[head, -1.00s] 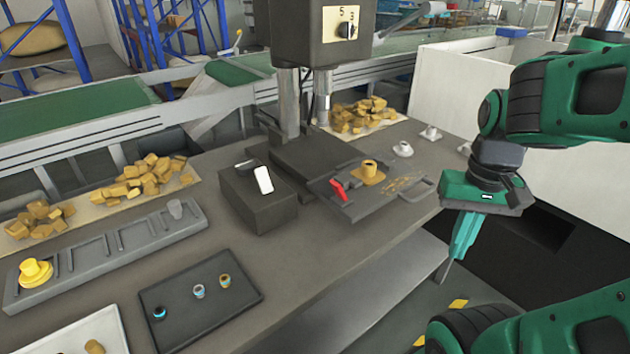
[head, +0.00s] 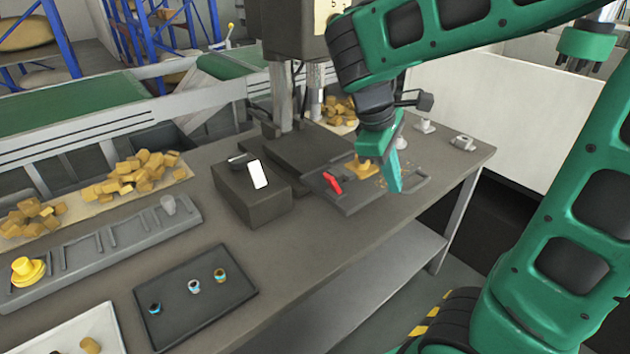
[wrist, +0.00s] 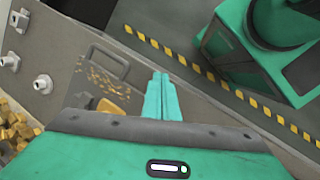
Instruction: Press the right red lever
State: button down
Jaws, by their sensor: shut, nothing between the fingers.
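The red lever (head: 332,182) stands on a dark fixture plate (head: 351,203) near the table's front edge. It is tilted, and a yellow round part (head: 360,168) sits behind it to the right. My gripper (head: 397,188) points down over the right part of the plate, to the right of the lever, its fingers together and empty. In the wrist view the closed green fingers (wrist: 161,98) show beside the plate's handle (wrist: 108,62). The red lever is not visible in the wrist view.
The press column (head: 283,95) rises behind. Metal fittings (head: 462,142) stand at the table's right end. A black tray (head: 195,297) with small cups lies at the front left.

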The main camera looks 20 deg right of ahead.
jog(key=w+a+r+n+t+h, duration=0.1)
jog(key=w+a+n+h, duration=0.1)
jog(key=a+n, duration=0.5)
jog(key=w+a+r+n+t+h, duration=0.1)
jog(key=a+n, duration=0.6)
jog(key=a, duration=0.9)
jog(key=shift+w+a+r+t+h, duration=0.35)
jog(key=shift+w+t, duration=0.35)
jog(key=shift+w, duration=0.55)
jog(key=shift+d+f, duration=0.15)
jog(key=shift+d, duration=0.05)
send_near(332, 184)
notch_tip(332, 184, down, 6)
jog(key=w+d, duration=0.2)
jog(key=shift+d, duration=0.35)
jog(key=shift+a+r, duration=0.1)
jog(key=shift+r, duration=0.15)
jog(key=shift+w, duration=0.1)
